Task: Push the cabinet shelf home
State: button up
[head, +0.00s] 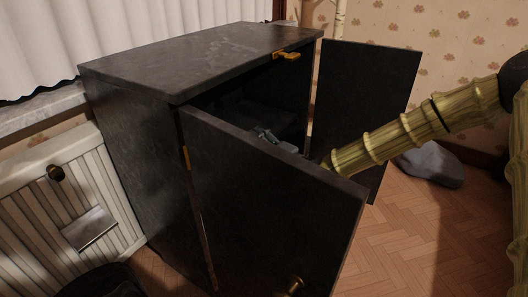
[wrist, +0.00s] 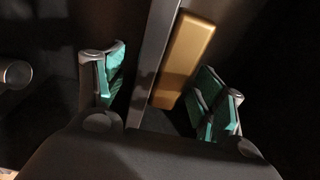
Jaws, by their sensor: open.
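The dark cabinet (head: 135,150) stands with both doors swung open. Inside, a dark flat surface (head: 252,112) that looks like the shelf shows dimly; how far out it sits I cannot tell. My gripper (head: 268,137) is at the cabinet opening, behind the top of the near door, which partly hides it. In the wrist view my gripper (wrist: 164,88) is open, its green-padded fingers apart. A grey edge strip (wrist: 153,60) and a brass-coloured block (wrist: 184,58) lie between or just beyond the fingers; contact is unclear.
The near door (head: 265,205) and the far door (head: 366,110) flank the opening, with my arm between them. A radiator (head: 65,200) stands left of the cabinet. A grey lump (head: 432,163) lies on the floor at right. Open parquet (head: 410,235) lies in front.

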jog(key=shift+c, duration=0.2)
grip_shut()
grip_release()
dwell(0.4)
jog(key=v, duration=1.2)
jog(key=shift+w, duration=0.1)
